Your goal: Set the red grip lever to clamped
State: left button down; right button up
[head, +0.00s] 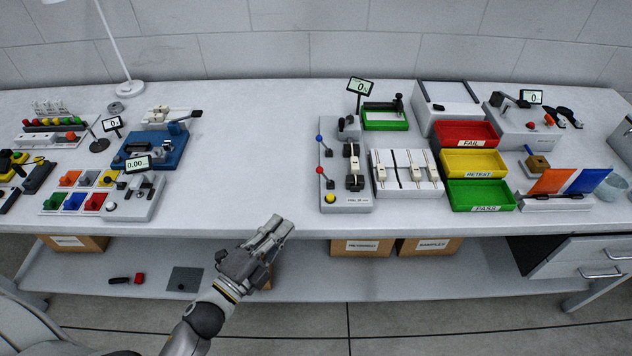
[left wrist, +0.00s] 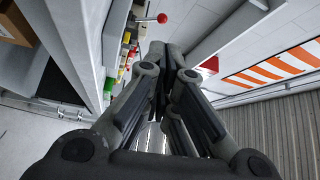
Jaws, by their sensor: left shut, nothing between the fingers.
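The red grip lever (head: 320,171) is a short lever with a red ball on the left side of a grey tester (head: 347,201) at the middle of the bench. A blue-balled lever (head: 319,138) sits behind it, and a yellow button in front. A red ball on a stem also shows at the top of the left wrist view (left wrist: 162,18), apart from my fingers; it looks like this lever. My left gripper (head: 281,224) is shut and empty, at the bench's front edge, left of and nearer than the tester. Its closed fingers show in the left wrist view (left wrist: 159,62). My right gripper is out of view.
Right of the tester stand a white slide unit (head: 406,188) and red, yellow and green trays (head: 480,194). Coloured blocks and a blue device (head: 150,149) lie to the left. The bench top (head: 240,150) between them is clear. Cardboard boxes (head: 361,247) sit on the lower shelf.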

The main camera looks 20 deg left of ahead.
pick_arm(q)
jog(key=p, duration=0.4)
send_near(324, 175)
jog(key=w, duration=0.1)
jog(key=w+d+r, duration=0.1)
jog(key=w, duration=0.1)
jog(key=w+d+r, duration=0.1)
jog(key=shift+w+r, duration=0.2)
jog(key=shift+w+d, duration=0.2)
jog(key=shift+w, duration=0.35)
jog(key=shift+a, duration=0.1)
